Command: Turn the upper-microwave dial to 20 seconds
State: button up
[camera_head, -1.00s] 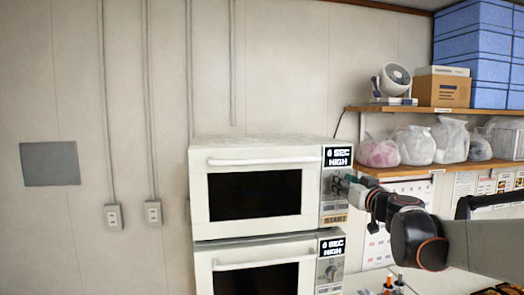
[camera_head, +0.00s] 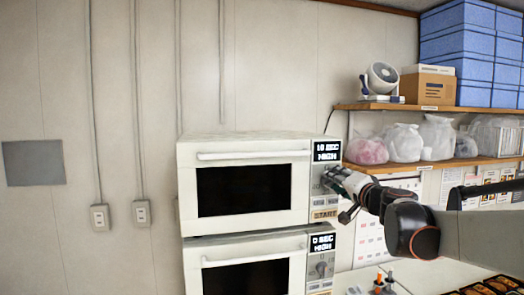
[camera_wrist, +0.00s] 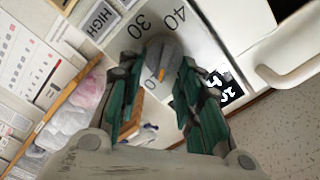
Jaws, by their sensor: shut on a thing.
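The upper microwave (camera_head: 187,165) is white with a dark door window. Its display (camera_head: 327,150) seems to read 10 SEC, HIGH. In the wrist view its grey round dial (camera_wrist: 163,52) has an orange pointer line, with 30 and 40 printed nearby. My gripper (camera_head: 332,178) is at the control panel and hides the dial in the head view. In the wrist view my gripper's green-and-grey fingers (camera_wrist: 160,72) are on either side of the dial, shut on it.
The lower microwave (camera_head: 190,262) stands directly below, its display reading 0 SEC, HIGH. A START button (camera_head: 324,215) is under my gripper. To the right, shelves (camera_head: 432,163) hold plastic bags, a cardboard box (camera_head: 428,88) and a fan (camera_head: 382,78).

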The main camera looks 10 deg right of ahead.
notch_tip(320, 180, down, 2)
jog(key=m+b, duration=0.2)
jog(key=m, duration=1)
jog(key=shift+d+m, duration=0.1)
jog(key=shift+m, duration=0.2)
jog(key=o, duration=1)
